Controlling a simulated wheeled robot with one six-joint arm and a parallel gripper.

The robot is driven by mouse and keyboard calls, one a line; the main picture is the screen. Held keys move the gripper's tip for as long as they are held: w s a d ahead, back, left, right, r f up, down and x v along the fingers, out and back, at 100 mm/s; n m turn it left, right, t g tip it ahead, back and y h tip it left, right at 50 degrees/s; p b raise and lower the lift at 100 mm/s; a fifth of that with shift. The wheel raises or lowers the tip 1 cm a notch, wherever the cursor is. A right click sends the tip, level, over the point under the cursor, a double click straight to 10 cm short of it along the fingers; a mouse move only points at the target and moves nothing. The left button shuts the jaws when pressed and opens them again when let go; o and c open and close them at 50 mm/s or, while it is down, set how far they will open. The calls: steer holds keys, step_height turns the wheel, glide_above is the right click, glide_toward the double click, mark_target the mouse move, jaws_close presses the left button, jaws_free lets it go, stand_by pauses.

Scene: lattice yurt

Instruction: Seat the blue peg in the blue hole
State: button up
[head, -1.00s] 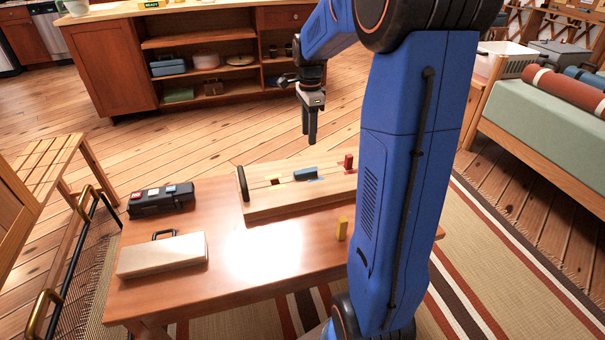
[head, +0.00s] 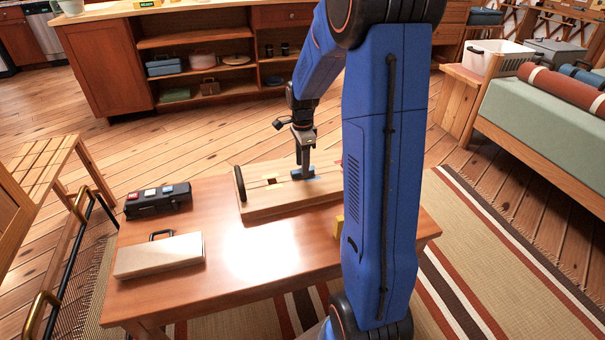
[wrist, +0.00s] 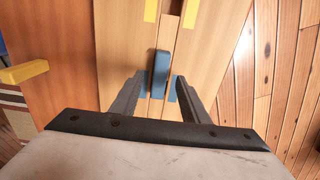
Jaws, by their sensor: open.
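The blue peg (head: 296,175) lies on the wooden board, partly hidden by my fingers in the head view. In the wrist view the blue peg (wrist: 161,72) lies lengthwise along the board's central groove. Blue patches (wrist: 172,90) flank the groove beside the peg's near end; I cannot see the hole's opening. My gripper (head: 304,172) points down over the peg. In the wrist view its two fingers (wrist: 160,82) are open, one on each side of the peg, with gaps between.
The wooden board (head: 265,206) has yellow marks and a black round end piece (head: 239,183). A black box with coloured buttons (head: 157,200) and a pale case (head: 159,256) are at left.

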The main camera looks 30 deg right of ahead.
steer(key=shift+f, duration=1.05)
jaws_close()
step_height(320, 180, up, 10)
